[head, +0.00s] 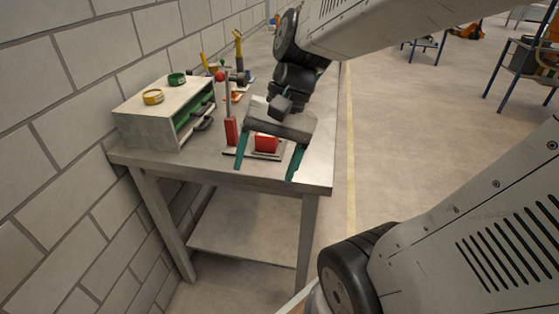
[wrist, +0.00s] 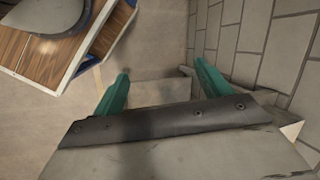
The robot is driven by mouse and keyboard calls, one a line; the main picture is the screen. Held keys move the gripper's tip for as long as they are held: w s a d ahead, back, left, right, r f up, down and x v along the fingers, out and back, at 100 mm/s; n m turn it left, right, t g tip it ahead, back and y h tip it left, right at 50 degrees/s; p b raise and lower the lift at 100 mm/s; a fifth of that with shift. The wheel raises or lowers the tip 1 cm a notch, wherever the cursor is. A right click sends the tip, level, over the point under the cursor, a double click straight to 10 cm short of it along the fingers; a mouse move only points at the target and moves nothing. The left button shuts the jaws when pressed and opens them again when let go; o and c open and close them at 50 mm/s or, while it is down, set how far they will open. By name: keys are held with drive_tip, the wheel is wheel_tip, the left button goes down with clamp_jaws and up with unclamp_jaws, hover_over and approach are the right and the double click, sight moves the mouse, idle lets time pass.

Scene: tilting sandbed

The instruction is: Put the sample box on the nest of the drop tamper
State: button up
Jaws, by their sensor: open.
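My gripper (head: 267,171) has two teal fingers spread wide and holds nothing. It hangs over the front part of the bench in the head view; its fingers also show apart in the wrist view (wrist: 162,72). A red box-like block (head: 266,143) shows between the fingers, on or just above a pale, dark-edged plate (head: 230,153). A thin upright post with a red knob (head: 220,76) and a red block (head: 231,131) stand just left of the gripper, likely the drop tamper. I cannot tell for sure which red piece is the sample box. The nest is not clearly visible.
Tools (head: 238,50) stand behind. The bench (head: 318,165) is bare along its right edge.

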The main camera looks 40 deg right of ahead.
drive_tip(key=s+r+n+t+h, duration=0.1)
drive_tip(key=s+r+n+h, duration=0.1)
drive_tip(key=s+n+h, duration=0.2)
drive_tip(key=shift+s+n, duration=0.95)
drive_tip(key=shift+n, duration=0.75)
